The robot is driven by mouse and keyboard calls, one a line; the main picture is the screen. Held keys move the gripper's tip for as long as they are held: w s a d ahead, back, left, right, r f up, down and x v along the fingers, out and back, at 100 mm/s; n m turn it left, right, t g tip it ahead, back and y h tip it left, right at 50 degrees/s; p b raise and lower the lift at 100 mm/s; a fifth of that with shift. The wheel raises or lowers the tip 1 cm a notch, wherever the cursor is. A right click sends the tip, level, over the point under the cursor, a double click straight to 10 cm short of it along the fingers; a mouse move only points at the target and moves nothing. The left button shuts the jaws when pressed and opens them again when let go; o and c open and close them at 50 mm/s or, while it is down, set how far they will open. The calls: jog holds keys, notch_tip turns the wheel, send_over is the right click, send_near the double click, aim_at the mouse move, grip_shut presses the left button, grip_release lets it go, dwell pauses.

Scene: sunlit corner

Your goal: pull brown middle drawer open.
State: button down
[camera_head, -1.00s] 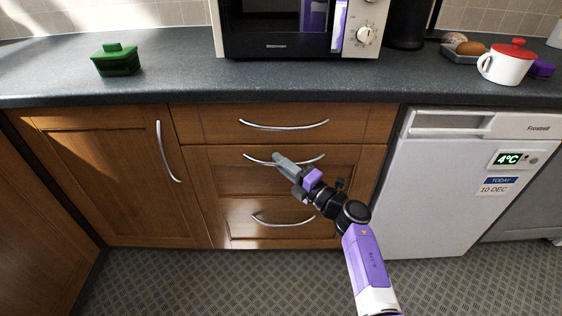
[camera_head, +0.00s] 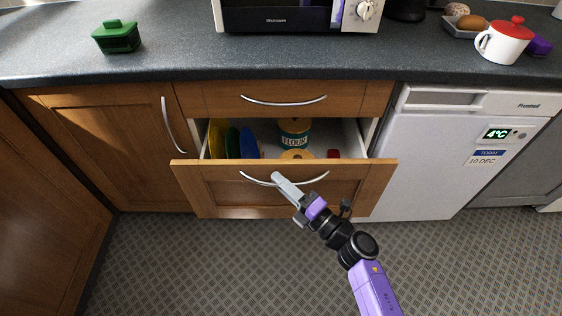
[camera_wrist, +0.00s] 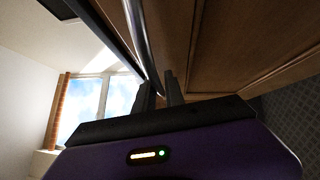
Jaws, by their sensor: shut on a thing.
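The brown middle drawer (camera_head: 225,190) stands pulled out from the cabinet below the top drawer (camera_head: 215,97). Its silver bow handle (camera_head: 312,180) runs across the upper part of its front. My gripper (camera_head: 277,180) is at the left-middle part of this handle and is shut on it. In the wrist view my two dark fingers (camera_wrist: 160,92) reach up to the curved metal handle (camera_wrist: 142,40), beside the brown wooden front. Inside the drawer are a flour tin (camera_head: 294,136), coloured plates (camera_head: 232,141) and a small red thing. The lower drawer is hidden behind the open one.
A white fridge (camera_head: 430,160) stands to the right of the drawer. A closed cupboard door (camera_head: 110,140) is at left. The counter holds a green box (camera_head: 117,37), a microwave (camera_head: 290,17) and a red-lidded white pot (camera_head: 503,42). The patterned floor (camera_head: 200,265) in front is clear.

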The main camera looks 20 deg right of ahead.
jog(key=s+a, duration=0.2)
jog(key=s, duration=0.6)
jog(key=s+a, duration=0.3)
jog(key=s, duration=0.5)
jog(key=shift+s, duration=0.15)
jog(key=shift+f, duration=0.1)
jog(key=c, duration=1.7)
grip_release()
jog(key=shift+s, duration=0.1)
jog(key=v, duration=0.7)
jog(key=shift+s, duration=0.3)
jog(key=shift+d, duration=0.15)
